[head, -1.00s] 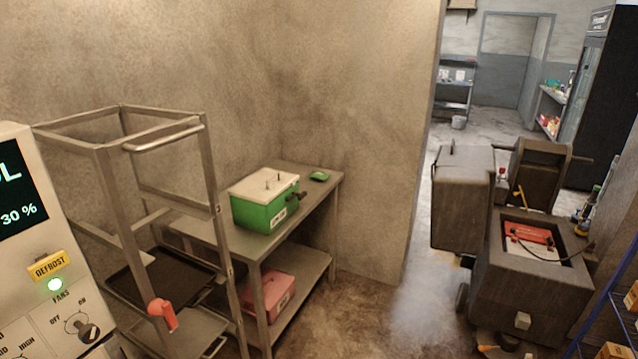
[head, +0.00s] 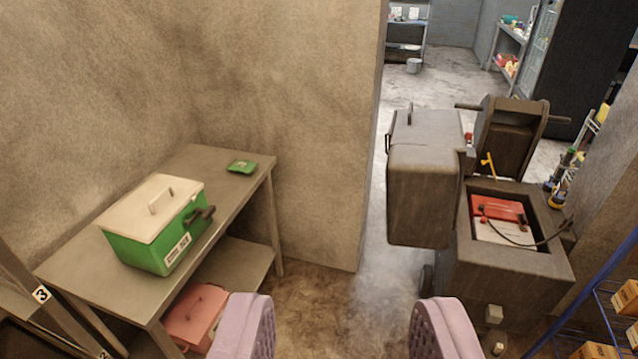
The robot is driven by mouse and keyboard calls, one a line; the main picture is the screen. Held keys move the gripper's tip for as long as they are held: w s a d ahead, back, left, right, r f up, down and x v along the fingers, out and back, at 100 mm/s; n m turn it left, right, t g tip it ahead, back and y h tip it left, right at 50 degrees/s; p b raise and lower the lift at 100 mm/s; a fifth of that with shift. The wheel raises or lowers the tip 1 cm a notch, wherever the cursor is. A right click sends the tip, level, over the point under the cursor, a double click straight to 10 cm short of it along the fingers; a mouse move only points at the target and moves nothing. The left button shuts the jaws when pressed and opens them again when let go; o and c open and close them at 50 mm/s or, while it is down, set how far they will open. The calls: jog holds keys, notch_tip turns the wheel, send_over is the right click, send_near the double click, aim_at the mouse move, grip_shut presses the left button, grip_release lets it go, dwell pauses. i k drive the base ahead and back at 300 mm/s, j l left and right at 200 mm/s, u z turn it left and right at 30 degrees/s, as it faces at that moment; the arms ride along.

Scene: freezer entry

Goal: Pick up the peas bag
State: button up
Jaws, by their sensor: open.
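A small flat green packet (head: 242,167), which looks like the peas bag, lies near the far right corner of the metal table (head: 206,168). Its print is too small to read. A green box with a white lid (head: 155,225) stands on the same table, nearer and to the left of the packet. My gripper (head: 343,325) shows at the bottom of the head view as two purple padded fingers, wide apart with nothing between them. It is well short of the packet, low and to its right in the picture.
A red box (head: 197,315) sits on the table's lower shelf. A wall end (head: 330,140) stands right of the table. A blue rack (head: 603,310) is at the lower right. Some floor between is bare.

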aim_at(241, 165)
jog(key=i, duration=2.55)
jog(key=i+u, duration=0.2)
jog(key=i, duration=0.25)
jog(key=i+u, duration=0.25)
jog(key=i, duration=0.2)
jog(key=i+l+u, duration=0.2)
jog(key=i, duration=0.25)
jog(key=i+l+u, duration=0.2)
jog(key=i, duration=0.25)
